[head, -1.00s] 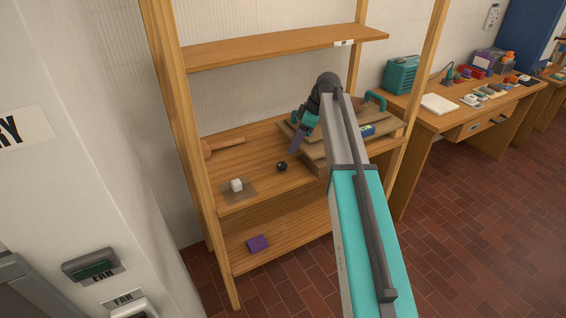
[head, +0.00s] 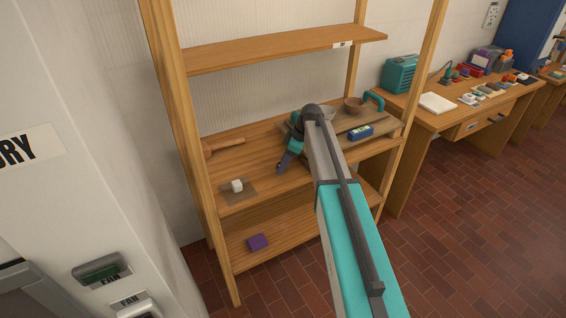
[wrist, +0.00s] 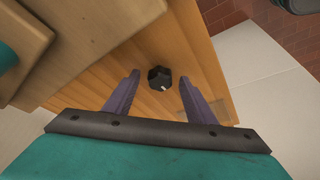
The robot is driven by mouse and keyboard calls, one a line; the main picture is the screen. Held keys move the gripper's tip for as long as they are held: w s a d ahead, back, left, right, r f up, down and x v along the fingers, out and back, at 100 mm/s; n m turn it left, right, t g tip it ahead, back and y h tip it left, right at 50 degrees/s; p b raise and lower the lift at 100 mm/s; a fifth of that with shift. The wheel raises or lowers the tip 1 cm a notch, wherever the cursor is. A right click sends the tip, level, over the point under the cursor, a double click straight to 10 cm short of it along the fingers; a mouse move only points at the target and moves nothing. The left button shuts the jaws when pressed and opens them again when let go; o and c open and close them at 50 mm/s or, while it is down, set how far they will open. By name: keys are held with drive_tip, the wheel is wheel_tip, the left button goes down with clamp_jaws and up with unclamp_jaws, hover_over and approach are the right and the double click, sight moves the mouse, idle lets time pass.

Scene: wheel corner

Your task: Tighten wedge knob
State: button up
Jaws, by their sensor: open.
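The wedge knob (wrist: 160,78) is a small black faceted knob with a light mark, on the wooden shelf board near its edge. In the wrist view it shows between the two purple fingers of my gripper (wrist: 159,84), with a gap on each side. My gripper is open and empty. In the head view my gripper (head: 284,164) points down over the front of the middle shelf (head: 258,155) and hides the knob. I cannot tell how high the fingertips are above the shelf.
A wooden board assembly (head: 345,124) with a teal handle (head: 376,99), a bowl (head: 356,104) and a blue level (head: 360,132) is right of my gripper. A purple block (head: 258,242) lies below.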

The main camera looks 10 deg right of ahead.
drive_tip(key=shift+a+f, duration=0.1)
drive_tip(key=shift+f, duration=0.1)
drive_tip(key=shift+c, duration=0.4)
drive_tip(key=c, duration=1)
drive_tip(key=shift+o, duration=0.2)
drive_tip(key=shift+m+b, duration=0.3)
drive_tip(key=shift+m, duration=0.1)
